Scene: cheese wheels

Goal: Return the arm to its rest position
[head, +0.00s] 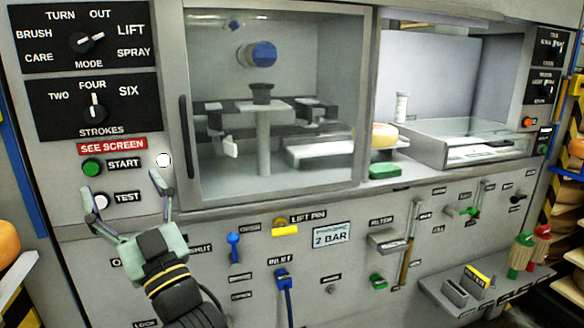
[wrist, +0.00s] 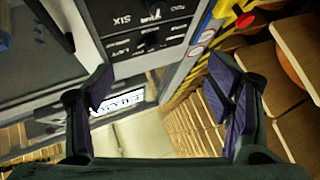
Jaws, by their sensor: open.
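My gripper (head: 128,196) is in the lower left of the head view, in front of the grey machine panel. Its two fingers are spread wide and nothing is between them. The fingers point up toward the START and TEST buttons; I cannot tell whether they touch the panel. The wrist view also shows my gripper (wrist: 165,100) with both fingers apart and empty. Beyond the fingers there, a black panel with knobs (wrist: 150,40), a lit screen (wrist: 120,101) and wooden shelving show at a tilt.
A glass door (head: 270,110) with a dark handle covers the machine's chamber. A cheese wheel (head: 384,136) and a green block (head: 385,171) sit in the open bay to its right. A small shelf (head: 450,300) juts out at lower right. Shelves with cheese (head: 8,243) stand at the left edge.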

